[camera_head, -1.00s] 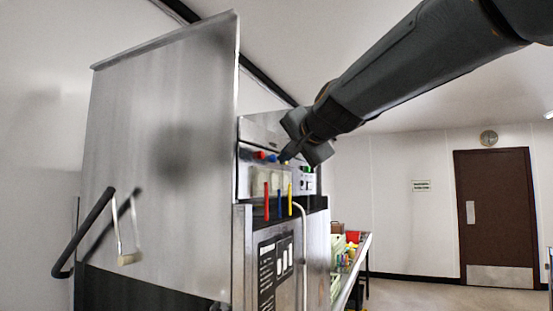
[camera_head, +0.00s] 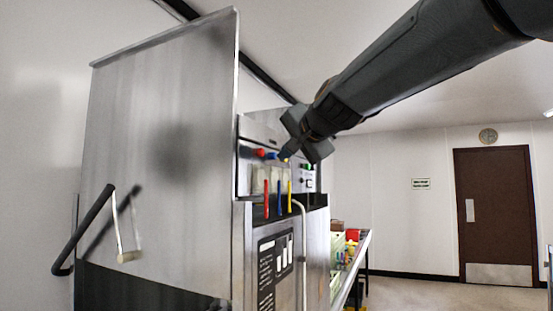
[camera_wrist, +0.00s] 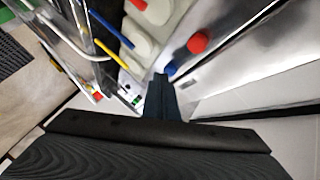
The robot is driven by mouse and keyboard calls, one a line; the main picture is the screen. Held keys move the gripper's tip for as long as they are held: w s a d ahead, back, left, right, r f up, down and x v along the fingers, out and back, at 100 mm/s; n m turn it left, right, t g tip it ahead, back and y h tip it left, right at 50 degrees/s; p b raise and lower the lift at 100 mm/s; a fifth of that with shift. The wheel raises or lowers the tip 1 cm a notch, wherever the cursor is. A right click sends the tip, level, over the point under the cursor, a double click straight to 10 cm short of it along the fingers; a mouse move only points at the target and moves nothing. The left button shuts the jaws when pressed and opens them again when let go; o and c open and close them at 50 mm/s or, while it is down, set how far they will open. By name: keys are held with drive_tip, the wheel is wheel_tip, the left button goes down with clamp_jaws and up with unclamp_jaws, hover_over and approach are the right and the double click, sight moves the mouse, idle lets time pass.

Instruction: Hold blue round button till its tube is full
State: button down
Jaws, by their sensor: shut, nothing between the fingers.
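The blue round button (camera_head: 272,156) sits on the steel panel just right of the red button (camera_head: 260,153). In the wrist view the blue button (camera_wrist: 171,68) is partly hidden beside my fingertips. My gripper (camera_head: 286,155) is shut and empty, its tips close to the button row. In the wrist view my gripper (camera_wrist: 160,77) points at the panel; I cannot tell whether it touches the blue button. The blue tube (camera_head: 280,198) hangs below, between the red tube (camera_head: 267,198) and the yellow tube (camera_head: 290,196). Its exact fill level is too small to read.
A tall steel hood (camera_head: 165,150) with a bar handle (camera_head: 82,230) stands left of the panel. A pale hose (camera_head: 304,250) runs down the front of the machine. A side table (camera_head: 362,250) carries coloured items. The floor toward the brown door (camera_head: 497,215) is clear.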

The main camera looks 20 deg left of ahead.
drive_tip(key=shift+d+b, duration=0.4)
drive_tip(key=shift+d, duration=0.2)
drive_tip(key=shift+d, duration=0.1)
drive_tip(key=d+b, duration=0.4)
drive_tip(key=shift+s+d, duration=0.25)
drive_tip(key=shift+d, duration=0.15)
